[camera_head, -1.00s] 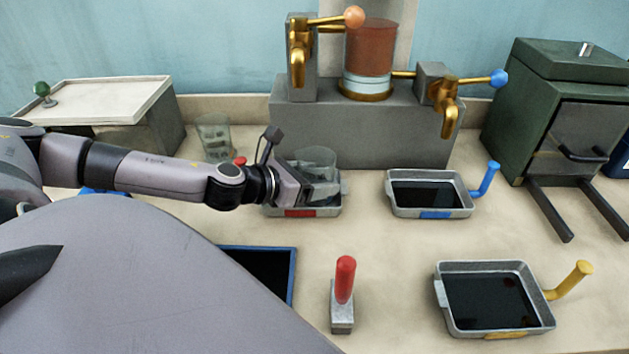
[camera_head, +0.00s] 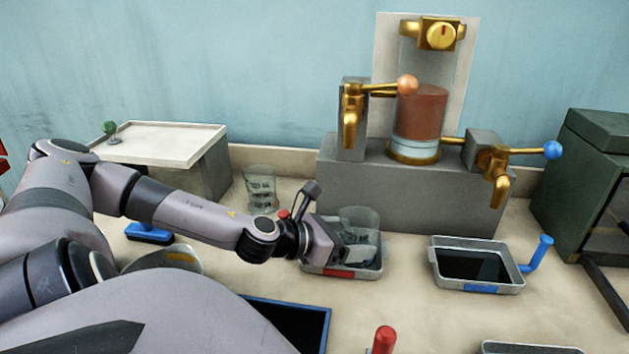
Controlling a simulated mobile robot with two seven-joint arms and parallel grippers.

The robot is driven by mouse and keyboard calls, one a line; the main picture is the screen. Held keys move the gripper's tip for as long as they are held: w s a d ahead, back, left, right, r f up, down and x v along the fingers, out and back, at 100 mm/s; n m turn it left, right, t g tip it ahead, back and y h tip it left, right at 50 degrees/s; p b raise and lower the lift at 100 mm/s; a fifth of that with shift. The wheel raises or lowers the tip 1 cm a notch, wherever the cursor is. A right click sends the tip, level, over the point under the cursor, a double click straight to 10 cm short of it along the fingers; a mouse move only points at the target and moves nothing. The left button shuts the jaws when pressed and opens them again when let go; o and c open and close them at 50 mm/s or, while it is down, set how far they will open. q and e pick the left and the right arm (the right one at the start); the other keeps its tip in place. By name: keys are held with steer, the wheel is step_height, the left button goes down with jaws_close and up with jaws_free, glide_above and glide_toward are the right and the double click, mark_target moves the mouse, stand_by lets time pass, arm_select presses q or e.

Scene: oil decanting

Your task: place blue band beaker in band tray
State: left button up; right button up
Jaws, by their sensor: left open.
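A clear glass beaker (camera_head: 361,219) stands in the tray with the red label (camera_head: 338,272), partly hidden by my left gripper (camera_head: 352,247). My left gripper is open, with its jaws at the beaker's side; I cannot tell whether they touch it. A second clear beaker (camera_head: 260,188) stands on the counter behind, to the left. No blue band can be made out on either beaker. The tray with the blue label and blue handle (camera_head: 519,281) lies to the right with a dark inside and no beaker in it. My right gripper is not in view.
A grey block with brass taps and a brown-filled glass cylinder (camera_head: 421,112) stands behind the trays. A green box (camera_head: 590,165) is at the right. A red handle (camera_head: 384,338) and another tray's rim (camera_head: 530,347) show at the bottom edge. A blue-based tool (camera_head: 149,234) lies left.

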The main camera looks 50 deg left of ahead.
arm_select(q)
steer(key=shift+s+r+b, duration=0.2)
steer(key=shift+s+b, duration=0.15)
steer(key=shift+s, duration=0.45)
steer(key=v, duration=0.8)
steer(key=shift+w+r, duration=0.1)
steer(key=shift+s+a+r, duration=0.15)
steer(key=shift+s, duration=0.3)
